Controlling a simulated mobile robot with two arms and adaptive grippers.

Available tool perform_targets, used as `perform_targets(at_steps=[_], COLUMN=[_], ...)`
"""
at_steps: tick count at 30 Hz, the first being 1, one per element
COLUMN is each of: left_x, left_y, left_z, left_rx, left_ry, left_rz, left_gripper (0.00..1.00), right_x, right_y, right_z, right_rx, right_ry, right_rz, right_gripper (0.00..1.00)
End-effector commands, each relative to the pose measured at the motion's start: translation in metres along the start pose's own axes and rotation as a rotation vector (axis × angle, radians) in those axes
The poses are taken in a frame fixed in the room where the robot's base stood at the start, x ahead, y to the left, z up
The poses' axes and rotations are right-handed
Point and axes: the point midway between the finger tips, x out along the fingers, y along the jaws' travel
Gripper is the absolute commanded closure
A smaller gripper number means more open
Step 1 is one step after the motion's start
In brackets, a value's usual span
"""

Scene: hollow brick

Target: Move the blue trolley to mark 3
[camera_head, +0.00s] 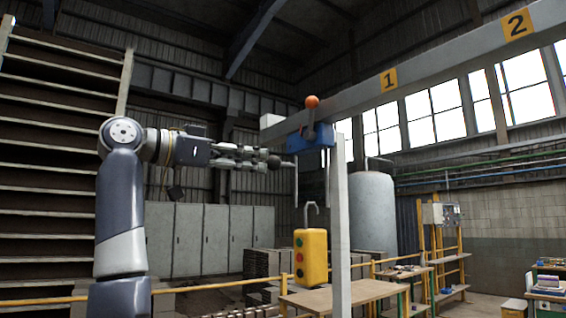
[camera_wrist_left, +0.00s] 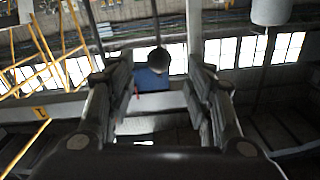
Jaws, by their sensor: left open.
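Mark 2 (camera_head: 517,23) is farther right; no mark 3 shows. My left gripper (camera_head: 275,160) is open, pointing right, just left of and slightly below the trolley in the head view. In the left wrist view, the blue trolley (camera_wrist_left: 151,80) and a dark round ball (camera_wrist_left: 158,59) appear between the open fingers (camera_wrist_left: 160,78); contact is unclear. My right gripper is not in view.
A wooden bench (camera_head: 365,291), yellow rails and a grey tank (camera_head: 373,212) are behind. Shelving (camera_head: 55,180) fills the left.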

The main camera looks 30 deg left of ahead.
Motion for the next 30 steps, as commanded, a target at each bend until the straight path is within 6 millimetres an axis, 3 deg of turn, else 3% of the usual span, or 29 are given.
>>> perform_targets(at_steps=[6, 12, 25, 26, 30], left_x=[0.045, 0.074, 0.086, 0.086, 0.086], left_y=[0.000, 0.001, 0.001, 0.001, 0.001], left_z=[-0.003, -0.002, 0.001, 0.001, 0.001], left_rx=[-0.001, 0.000, 0.000, 0.000, 0.000], left_ry=[-0.005, -0.003, -0.001, -0.001, -0.001], left_rz=[0.003, 0.002, 0.000, 0.000, 0.000], left_gripper=[0.53, 0.53, 0.53, 0.55, 0.87], right_x=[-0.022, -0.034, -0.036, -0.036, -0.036], right_y=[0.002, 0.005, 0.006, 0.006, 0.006], right_z=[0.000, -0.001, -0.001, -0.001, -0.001], right_rx=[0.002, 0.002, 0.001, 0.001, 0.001], right_ry=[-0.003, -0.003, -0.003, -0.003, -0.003], right_rz=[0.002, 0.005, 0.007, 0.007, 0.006], right_gripper=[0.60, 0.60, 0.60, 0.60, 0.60])
